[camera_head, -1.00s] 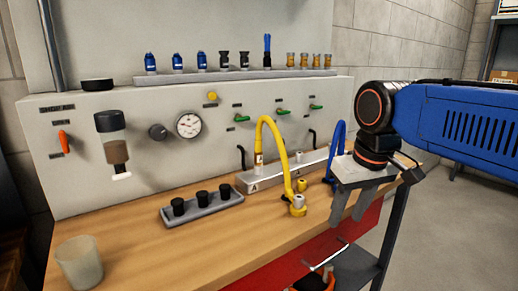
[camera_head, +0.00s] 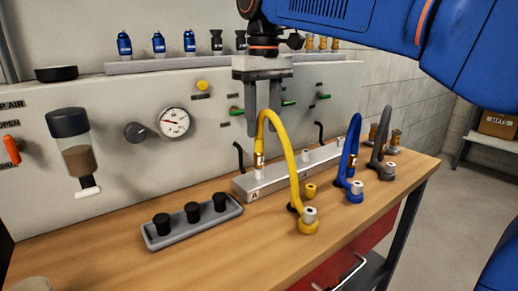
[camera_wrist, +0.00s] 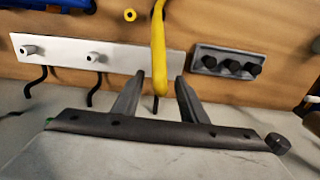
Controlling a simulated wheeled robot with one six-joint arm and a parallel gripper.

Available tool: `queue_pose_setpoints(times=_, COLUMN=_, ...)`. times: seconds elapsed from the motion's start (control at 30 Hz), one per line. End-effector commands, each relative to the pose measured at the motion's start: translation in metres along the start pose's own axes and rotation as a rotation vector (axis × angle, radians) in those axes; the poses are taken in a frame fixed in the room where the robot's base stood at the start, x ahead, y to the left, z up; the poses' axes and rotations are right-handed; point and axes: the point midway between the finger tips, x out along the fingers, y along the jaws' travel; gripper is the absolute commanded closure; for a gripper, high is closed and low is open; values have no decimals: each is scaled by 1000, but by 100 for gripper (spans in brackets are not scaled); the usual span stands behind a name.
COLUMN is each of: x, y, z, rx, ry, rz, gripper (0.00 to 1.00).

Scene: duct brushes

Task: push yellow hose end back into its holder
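The yellow hose (camera_head: 277,122) arches up from the grey block (camera_head: 290,170) and down to a yellow fitting (camera_head: 308,225) on the bench front. Its rear end (camera_head: 259,161) stands upright at the block's left part, by the label A; I cannot tell how deeply it is seated. My gripper (camera_head: 264,130) points down above that end, fingers apart, beside the top of the arch. In the wrist view the yellow hose (camera_wrist: 160,50) runs between the two open fingers (camera_wrist: 158,85), with no clear contact. The block (camera_wrist: 65,65) shows two other ports there.
A blue hose (camera_head: 353,150) and a grey hose (camera_head: 381,135) stand to the right. A tray with black knobs (camera_head: 193,222) is at left. The panel (camera_head: 90,105) with its gauge (camera_head: 174,122) rises behind. The front left bench is clear.

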Motion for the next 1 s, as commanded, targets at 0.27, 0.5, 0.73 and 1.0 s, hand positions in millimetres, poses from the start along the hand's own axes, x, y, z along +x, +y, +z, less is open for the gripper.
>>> queue_pose_setpoints(times=0.27, x=-4, y=-7, z=-7, rx=-14, ry=-9, rz=0, gripper=61)
queue_pose_setpoints(times=0.5, x=-4, y=-6, z=-7, rx=-14, ry=-9, rz=0, gripper=61)
queue_pose_setpoints(times=0.73, x=8, y=-6, z=-6, rx=-13, ry=-11, rz=0, gripper=61)
queue_pose_setpoints(times=1.0, x=39, y=-6, z=-6, rx=-13, ry=-11, rz=0, gripper=61)
